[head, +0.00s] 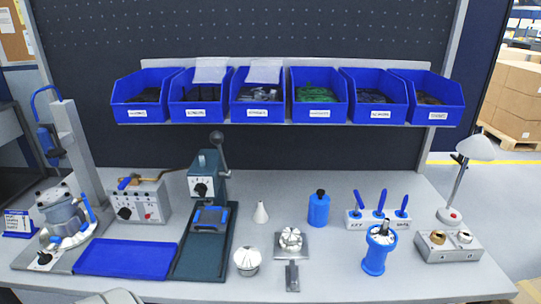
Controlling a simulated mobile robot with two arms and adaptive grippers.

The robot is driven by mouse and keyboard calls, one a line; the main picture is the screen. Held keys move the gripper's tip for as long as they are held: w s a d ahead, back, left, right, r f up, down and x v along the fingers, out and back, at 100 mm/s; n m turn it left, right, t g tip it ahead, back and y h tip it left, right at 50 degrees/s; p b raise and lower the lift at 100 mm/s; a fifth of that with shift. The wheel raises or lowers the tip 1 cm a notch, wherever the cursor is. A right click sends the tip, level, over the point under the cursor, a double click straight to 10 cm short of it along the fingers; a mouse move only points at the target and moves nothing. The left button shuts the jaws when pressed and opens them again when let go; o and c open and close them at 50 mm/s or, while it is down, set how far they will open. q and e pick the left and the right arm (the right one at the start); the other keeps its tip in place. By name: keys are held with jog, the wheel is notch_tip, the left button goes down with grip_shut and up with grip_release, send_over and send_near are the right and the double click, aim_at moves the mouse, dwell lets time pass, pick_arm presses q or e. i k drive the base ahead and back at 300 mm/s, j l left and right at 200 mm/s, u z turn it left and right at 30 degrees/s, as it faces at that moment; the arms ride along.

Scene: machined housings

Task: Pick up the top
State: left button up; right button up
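A silver domed round part (247,261) sits on the bench near the front middle; it looks like a housing top, though I cannot be sure. Just right of it, a silver machined part (290,239) sits in a small grey fixture (292,270). The two stand apart. Neither of my grippers is in the head view, and nothing is seen touching these parts.
Left of the parts are a dark lever press (207,190) and an empty blue mat (127,257). A white cone (261,212), blue bottle (319,208), blue cup with a tool (378,252) and lamp (476,150) stand nearby. Blue bins (148,97) hang behind.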

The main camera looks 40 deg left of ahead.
aim_at(248, 259)
jog(key=u, duration=1.6)
